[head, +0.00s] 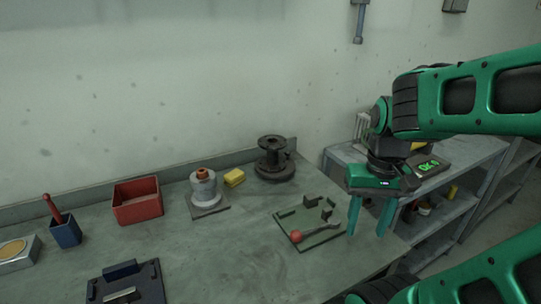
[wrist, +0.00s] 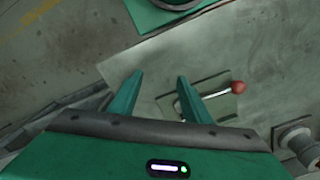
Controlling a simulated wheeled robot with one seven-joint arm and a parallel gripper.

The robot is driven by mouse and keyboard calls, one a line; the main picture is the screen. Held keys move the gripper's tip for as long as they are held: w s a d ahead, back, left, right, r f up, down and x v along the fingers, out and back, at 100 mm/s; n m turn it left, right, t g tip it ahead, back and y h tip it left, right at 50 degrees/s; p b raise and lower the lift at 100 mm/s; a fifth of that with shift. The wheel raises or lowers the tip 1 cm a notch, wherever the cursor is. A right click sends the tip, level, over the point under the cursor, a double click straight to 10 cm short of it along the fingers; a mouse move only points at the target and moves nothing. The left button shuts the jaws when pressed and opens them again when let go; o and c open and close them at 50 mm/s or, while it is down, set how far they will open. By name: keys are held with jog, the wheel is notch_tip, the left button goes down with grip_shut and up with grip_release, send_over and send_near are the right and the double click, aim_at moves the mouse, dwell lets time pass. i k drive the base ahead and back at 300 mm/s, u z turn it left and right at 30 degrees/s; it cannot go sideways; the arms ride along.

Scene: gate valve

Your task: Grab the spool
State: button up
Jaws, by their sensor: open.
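A pale grey spool-shaped piece (head: 205,189) with an orange-red top stands upright on a small square plate on the bench. A dark flanged piece (head: 273,160), also spool-like in outline, stands behind it to the right, near the wall. I cannot tell for certain which is the spool. My gripper (head: 368,232) is at the bench's right end, well to the right of both, fingers pointing down. It is open and empty; its spread fingers (wrist: 160,82) show in the wrist view. A flanged piece (wrist: 297,142) is partly cut off at that view's right edge.
A green plate (head: 312,238) with a red-knobbed lever (head: 296,236) and small blocks lies just left of my gripper. A yellow block (head: 234,177), red bin (head: 137,200), blue cup (head: 65,231) and dark fixture (head: 126,283) stand farther left. Shelving (head: 440,215) is right. The front middle bench is clear.

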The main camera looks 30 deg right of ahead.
aim_at(272, 163)
jog(key=k, duration=0.5)
jog(key=z, duration=1)
jog(key=k, duration=1.1)
jog(key=u, duration=0.95)
jog(key=i, duration=1)
jog(key=z, duration=0.1)
